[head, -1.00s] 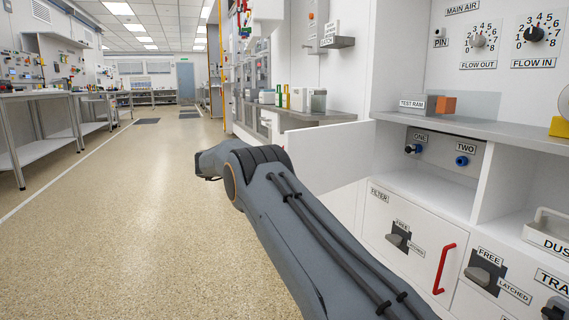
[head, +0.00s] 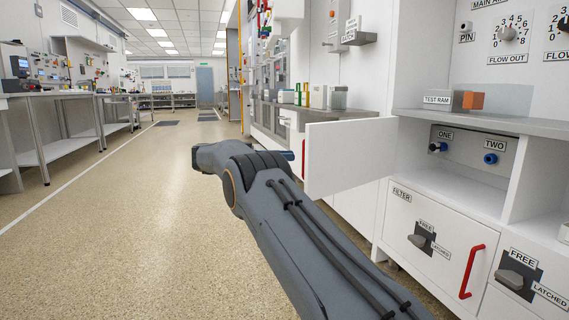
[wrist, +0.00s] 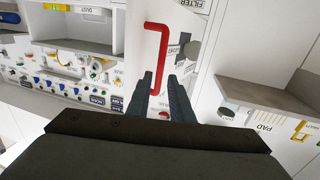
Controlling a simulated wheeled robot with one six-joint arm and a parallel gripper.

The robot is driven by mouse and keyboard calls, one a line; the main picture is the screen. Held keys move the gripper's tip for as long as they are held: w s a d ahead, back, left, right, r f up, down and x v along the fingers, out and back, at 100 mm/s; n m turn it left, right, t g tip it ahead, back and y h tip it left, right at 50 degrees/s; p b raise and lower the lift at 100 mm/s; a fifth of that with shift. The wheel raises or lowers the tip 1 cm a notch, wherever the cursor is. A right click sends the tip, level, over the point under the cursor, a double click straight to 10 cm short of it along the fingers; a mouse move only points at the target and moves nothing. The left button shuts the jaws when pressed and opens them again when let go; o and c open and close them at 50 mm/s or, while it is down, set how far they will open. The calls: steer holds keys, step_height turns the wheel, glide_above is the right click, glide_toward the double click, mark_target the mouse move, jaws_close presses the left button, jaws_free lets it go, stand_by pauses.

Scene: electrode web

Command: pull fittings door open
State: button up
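A white door (head: 350,155) stands swung out from the cabinet in the head view, its free edge to the left. A thin red strip (head: 303,160) shows at that edge. Its label is not visible, so I cannot confirm that it is the fittings door. In the wrist view a red bar handle (wrist: 157,50) is on a white panel, just ahead of my gripper (wrist: 162,78). The two dark fingers are apart. The handle's lower end overlaps the gap by the left finger; I cannot tell whether they touch.
The shut filter door (head: 430,240) has a red handle (head: 472,272) and a latch knob (head: 420,240). A bench (head: 60,150) stands at far left. The floor (head: 130,230) between is clear.

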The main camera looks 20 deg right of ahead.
steer(key=shift+w+a, duration=0.1)
steer(key=shift+a, duration=0.4)
